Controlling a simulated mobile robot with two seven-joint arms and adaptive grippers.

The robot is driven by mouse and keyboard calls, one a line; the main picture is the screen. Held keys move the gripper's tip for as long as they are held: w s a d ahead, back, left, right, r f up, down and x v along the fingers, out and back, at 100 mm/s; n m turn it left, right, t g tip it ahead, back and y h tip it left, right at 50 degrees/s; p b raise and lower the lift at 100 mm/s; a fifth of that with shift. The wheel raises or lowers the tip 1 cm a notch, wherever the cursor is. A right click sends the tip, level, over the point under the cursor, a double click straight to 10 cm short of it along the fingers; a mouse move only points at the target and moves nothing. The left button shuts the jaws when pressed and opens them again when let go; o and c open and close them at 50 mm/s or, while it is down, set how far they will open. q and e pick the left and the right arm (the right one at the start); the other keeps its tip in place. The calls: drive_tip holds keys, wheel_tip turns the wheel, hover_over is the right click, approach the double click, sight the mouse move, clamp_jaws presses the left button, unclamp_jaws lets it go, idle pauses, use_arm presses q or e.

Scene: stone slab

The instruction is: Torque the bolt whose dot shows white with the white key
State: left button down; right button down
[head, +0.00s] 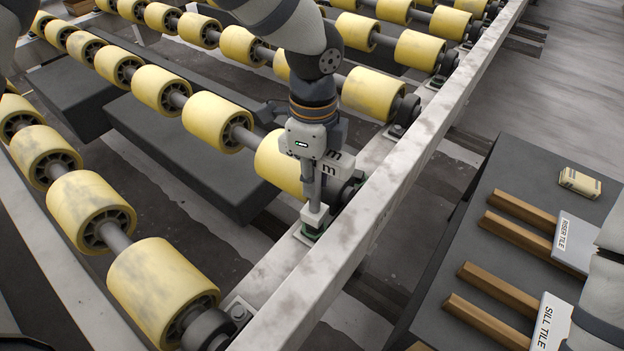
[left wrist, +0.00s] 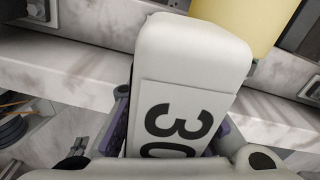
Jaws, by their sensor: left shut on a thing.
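My left gripper (head: 314,140) is shut on the white key (head: 332,166), above the conveyor's pale side rail. In the left wrist view the key's white block (left wrist: 185,105) fills the space between the jaws and bears a black "30", partly cut off. In the head view its grey shaft points down, nearly upright, to a white socket end (head: 314,213). That end is at a small dark green piece (head: 308,234) beside a roller's bearing. The bolt under it is hidden, and I cannot see a white dot. My right gripper is out of view.
Yellow rollers (head: 160,290) on steel shafts fill the left and back. The marbled rail (head: 370,215) runs diagonally past the key. On the right, a dark bench (head: 510,165) holds wooden strips (head: 500,290), a RISER TILE sign (head: 574,243), a SILL TILE sign (head: 551,322) and a small yellowish block (head: 579,183).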

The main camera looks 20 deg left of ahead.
use_arm(q)
drive_tip(key=shift+r, duration=0.1)
drive_tip(key=shift+r, duration=2.4)
